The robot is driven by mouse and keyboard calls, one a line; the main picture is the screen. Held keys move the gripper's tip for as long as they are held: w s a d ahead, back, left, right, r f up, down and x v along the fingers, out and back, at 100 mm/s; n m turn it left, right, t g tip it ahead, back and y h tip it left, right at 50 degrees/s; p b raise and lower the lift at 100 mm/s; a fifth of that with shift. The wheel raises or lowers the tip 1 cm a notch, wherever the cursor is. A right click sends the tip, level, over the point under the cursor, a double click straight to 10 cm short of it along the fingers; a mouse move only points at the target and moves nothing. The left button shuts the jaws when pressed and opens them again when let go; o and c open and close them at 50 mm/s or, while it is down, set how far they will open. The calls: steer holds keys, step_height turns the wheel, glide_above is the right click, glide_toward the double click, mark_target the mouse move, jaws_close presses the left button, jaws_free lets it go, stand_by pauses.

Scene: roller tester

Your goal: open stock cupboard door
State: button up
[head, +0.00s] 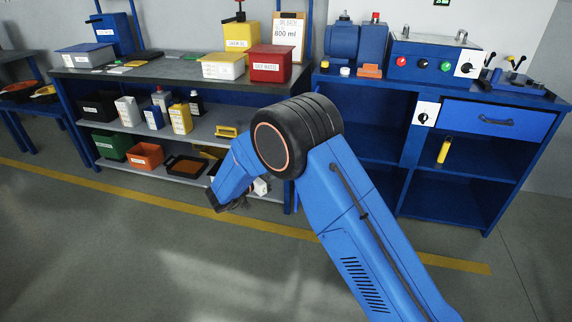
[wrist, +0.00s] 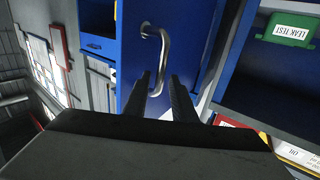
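The blue cupboard door (wrist: 135,75) is upright in the middle of the wrist view. Its curved silver handle (wrist: 166,52) is a bent metal bar. My gripper (wrist: 160,85) is open, with its two dark fingers apart and pointing at the door. In the picture the handle's lower end shows between the fingertips; I cannot tell whether they reach around it. In the head view my gripper (head: 216,202) is low, in front of the shelves, and its fingers are hard to make out. I do not make out the door there. Whether the door is fully closed is unclear.
A shelf with a green LEAK TEST bin (wrist: 288,28) is right of the door. In the head view, a shelf bench (head: 125,75) with bins and bottles stands behind my arm, and a blue workbench (head: 400,85) is at right. The grey floor (head: 110,260) at front left is clear.

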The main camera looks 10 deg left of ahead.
steer(key=v, duration=1.4)
steer(key=shift+s+a, duration=0.2)
